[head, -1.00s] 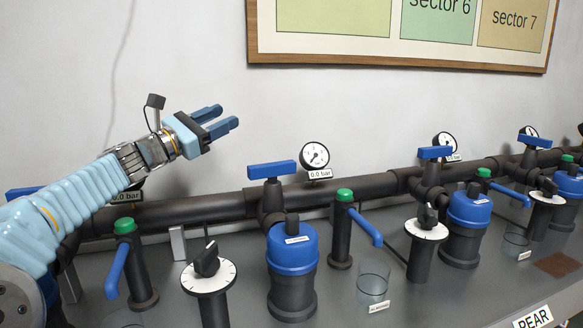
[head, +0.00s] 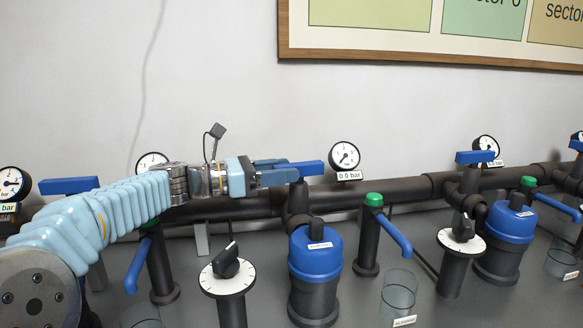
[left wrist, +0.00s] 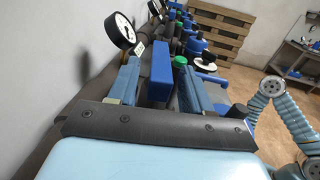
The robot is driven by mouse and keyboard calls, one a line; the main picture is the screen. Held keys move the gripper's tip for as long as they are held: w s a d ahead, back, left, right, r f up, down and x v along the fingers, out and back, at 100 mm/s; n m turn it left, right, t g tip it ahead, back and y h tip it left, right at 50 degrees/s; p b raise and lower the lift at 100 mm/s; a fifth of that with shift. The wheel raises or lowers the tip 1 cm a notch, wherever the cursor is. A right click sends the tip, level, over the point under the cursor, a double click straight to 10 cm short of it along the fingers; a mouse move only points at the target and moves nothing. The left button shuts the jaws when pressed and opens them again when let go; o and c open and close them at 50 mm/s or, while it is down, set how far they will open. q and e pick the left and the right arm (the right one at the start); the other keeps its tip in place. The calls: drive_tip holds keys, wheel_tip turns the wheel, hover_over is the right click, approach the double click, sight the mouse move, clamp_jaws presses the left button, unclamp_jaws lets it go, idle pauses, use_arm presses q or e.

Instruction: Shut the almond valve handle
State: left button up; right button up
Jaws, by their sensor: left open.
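The blue bar handle (head: 309,168), which I take for the almond valve's, sits on top of a black valve on the dark pipe. It points along the pipe. My left gripper (head: 283,174) is open at the left end of this handle. In the left wrist view the blue handle (left wrist: 161,72) stands between the two spread blue fingers (left wrist: 158,90), with a gap to be seen on either side. Contact cannot be made out. The fingers partly cover the handle's left part in the head view. My right gripper is not in view.
A pressure gauge (head: 345,155) reading 0.0 bar stands right behind the handle. Below are a blue-capped filter (head: 316,250), a black dial knob (head: 227,265), a green-topped tap (head: 374,200) and a clear cup (head: 399,290) with a small label. The wall is close behind the pipe.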

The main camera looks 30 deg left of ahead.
use_arm(q)
drive_tip(key=shift+x, duration=1.25)
clamp_jaws()
drive_tip(key=shift+w+r+m+g+h+p, duration=0.1)
drive_tip(key=shift+r+m+g+h+p, duration=0.25)
drive_tip(key=shift+g+p, duration=0.2)
drive_tip(key=shift+a+f+m+g+h+p, duration=0.1)
drive_tip(key=shift+f+m+g+h+p, duration=0.2)
drive_tip(key=shift+m+g+h, duration=0.15)
unclamp_jaws()
